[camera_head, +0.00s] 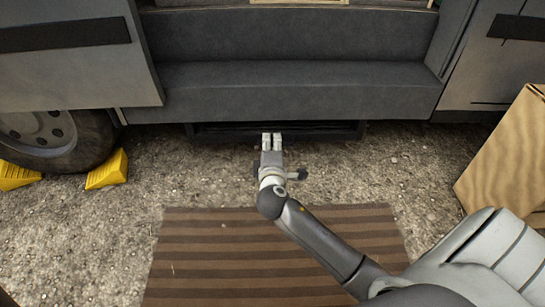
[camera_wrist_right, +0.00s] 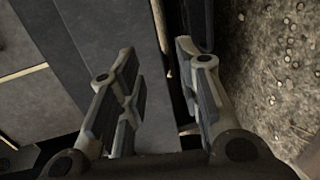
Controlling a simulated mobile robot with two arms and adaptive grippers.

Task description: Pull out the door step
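The door step (camera_head: 225,130) shows in the head view as a dark, low frame tucked under the grey van sill (camera_head: 300,90). My right gripper (camera_head: 271,138) is at the front of this frame, near its middle. In the right wrist view, my right gripper (camera_wrist_right: 160,95) has its two fingers spread apart. The grey sill panel and a dark edge show behind and between the fingers. I cannot tell whether a finger touches the step. My left gripper is not in view.
A striped brown mat (camera_head: 220,255) lies on the gravel before the van. A cardboard box (camera_head: 505,155) stands at the right. A wheel (camera_head: 50,135) with yellow chocks (camera_head: 107,171) is at the left. Bare gravel lies between mat and van.

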